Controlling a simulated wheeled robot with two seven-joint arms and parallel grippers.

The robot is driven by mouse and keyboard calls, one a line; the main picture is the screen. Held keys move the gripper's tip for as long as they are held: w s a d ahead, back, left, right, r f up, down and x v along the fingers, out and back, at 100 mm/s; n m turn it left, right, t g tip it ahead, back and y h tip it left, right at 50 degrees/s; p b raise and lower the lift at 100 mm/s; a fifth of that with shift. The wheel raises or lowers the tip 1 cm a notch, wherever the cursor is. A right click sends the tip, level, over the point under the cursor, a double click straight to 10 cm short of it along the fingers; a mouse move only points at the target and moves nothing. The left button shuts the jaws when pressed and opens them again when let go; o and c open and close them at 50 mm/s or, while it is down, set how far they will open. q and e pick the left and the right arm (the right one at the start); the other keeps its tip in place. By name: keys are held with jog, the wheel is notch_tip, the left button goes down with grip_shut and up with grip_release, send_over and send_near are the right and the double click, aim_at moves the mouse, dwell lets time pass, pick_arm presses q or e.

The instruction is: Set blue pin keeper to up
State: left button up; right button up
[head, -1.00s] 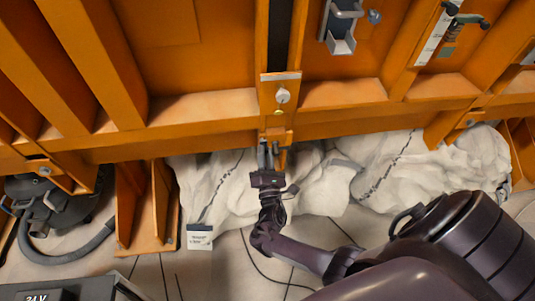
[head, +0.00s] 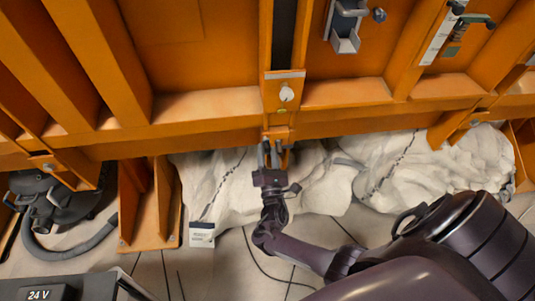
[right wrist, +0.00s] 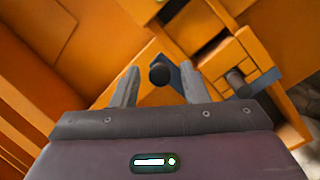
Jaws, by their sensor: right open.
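My right gripper (head: 271,152) is open at the lower edge of the orange frame, below a bracket with a round silver knob. In the right wrist view, its two fingers (right wrist: 156,89) stand either side of a dark round knob (right wrist: 159,73), with gaps between. A blue-grey plate (right wrist: 188,75), which looks like the blue pin keeper, shows behind and beside the right finger and is partly hidden by it. I cannot tell its setting clearly. A second blue-grey piece (right wrist: 260,83) lies further right, by a dark pin. My left gripper is not in view.
The orange ribbed frame (head: 190,110) fills the upper head view. A grey bracket (head: 345,30) is mounted at upper right. A black machine with a hose (head: 60,210) is at left.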

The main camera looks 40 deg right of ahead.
jog(key=v, duration=0.7)
jog(key=shift+s+a+f+b, duration=0.15)
jog(key=shift+s+b, duration=0.15)
jog(key=shift+b, duration=0.1)
jog(key=s+a+f+m+g+y, duration=0.1)
jog(key=s+f+m+g+y, duration=0.35)
jog(key=f, duration=0.95)
jog(key=s+f+m+g+y, duration=0.1)
jog(key=s+f+m+g, duration=0.5)
jog(key=f, duration=0.7)
jog(key=s+a+f+m+g+y, duration=0.1)
jog(key=s+a+f+m+g, duration=0.1)
jog(key=s, duration=0.7)
jog(key=s+a+f+m+g+y, duration=0.2)
jog(key=s+a+f+m+g, duration=0.1)
jog(key=s+f, duration=0.4)
jog(key=s+a+f+m+g+y, duration=0.2)
jog(key=s+a+f+m+g, duration=0.1)
jog(key=s, duration=0.9)
notch_tip(320, 180, down, 2)
jog(key=shift+s+a+f+m, duration=0.1)
jog(key=shift+s+a+m, duration=0.4)
jog(key=shift+a, duration=0.3)
